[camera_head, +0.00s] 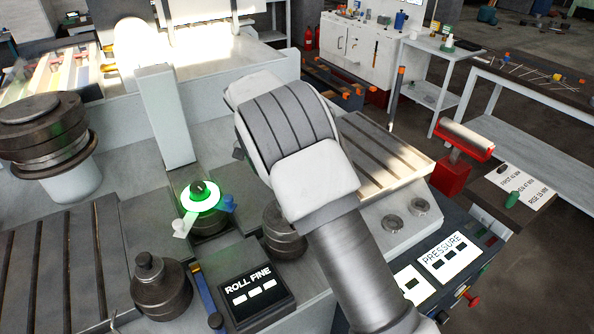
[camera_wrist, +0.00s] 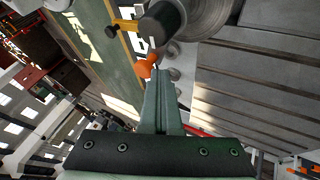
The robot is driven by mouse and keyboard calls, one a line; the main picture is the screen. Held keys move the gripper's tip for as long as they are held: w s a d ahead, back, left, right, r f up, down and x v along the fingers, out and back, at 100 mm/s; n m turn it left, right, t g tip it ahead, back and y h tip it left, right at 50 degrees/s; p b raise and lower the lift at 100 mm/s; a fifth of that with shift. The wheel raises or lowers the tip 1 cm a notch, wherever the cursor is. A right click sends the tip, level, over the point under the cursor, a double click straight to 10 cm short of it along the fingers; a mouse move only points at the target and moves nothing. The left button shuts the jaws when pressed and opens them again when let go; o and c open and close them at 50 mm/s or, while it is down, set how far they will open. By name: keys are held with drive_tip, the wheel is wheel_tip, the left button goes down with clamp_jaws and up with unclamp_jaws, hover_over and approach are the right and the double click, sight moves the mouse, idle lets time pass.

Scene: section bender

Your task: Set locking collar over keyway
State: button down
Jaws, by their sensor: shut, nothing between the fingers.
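A pale ring lit green (camera_head: 201,204) sits around a dark hub on the machine bed in the head view, with a white tab at lower left and a blue tab at right. I cannot tell for sure whether it is the locking collar, and no keyway is clear. My gripper (camera_wrist: 160,75) shows in the wrist view with its fingers together and nothing between them. The fingertips are close to an orange knob (camera_wrist: 144,69) and a dark cylindrical end (camera_wrist: 160,23); contact cannot be told. In the head view my arm hides the gripper.
Dark stepped rolls stand at the left (camera_head: 45,125), the lower left (camera_head: 160,288) and beside my arm (camera_head: 284,238). A ROLL FINE panel (camera_head: 252,284) is in front. An upright grey post (camera_head: 166,118) rises behind the lit ring. A slotted plate (camera_head: 385,150) lies at the right.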

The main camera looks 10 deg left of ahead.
drive_tip(key=m+g, duration=0.1)
drive_tip(key=s+d+m+y+p, duration=0.1)
drive_tip(key=m, duration=0.1)
drive_tip(key=m+g, duration=0.1)
drive_tip(key=shift+s+d+r+m+g+p, duration=0.1)
drive_tip(key=shift+s+d+m+g+p, duration=0.1)
drive_tip(key=shift+s+m+g+p, duration=0.15)
drive_tip(key=m+y, duration=0.1)
drive_tip(key=s+m+g, duration=0.1)
drive_tip(key=shift+d+m+y+p, duration=0.15)
drive_tip(key=shift+m+y+p, duration=0.2)
drive_tip(key=shift+y+p, duration=0.05)
drive_tip(key=shift+s+m+g+y+p, duration=0.4)
drive_tip(key=shift+s+m+y+p, duration=0.3)
drive_tip(key=shift+m, duration=0.65)
drive_tip(key=shift+s+m+g+y+p, duration=0.35)
drive_tip(key=shift+s+m+y, duration=0.4)
drive_tip(key=shift+m, duration=0.6)
drive_tip(key=shift+w+y, duration=0.1)
drive_tip(key=shift+y, duration=0.15)
drive_tip(key=p+v, duration=0.4)
drive_tip(key=v, duration=0.8)
drive_tip(key=shift+w, duration=0.1)
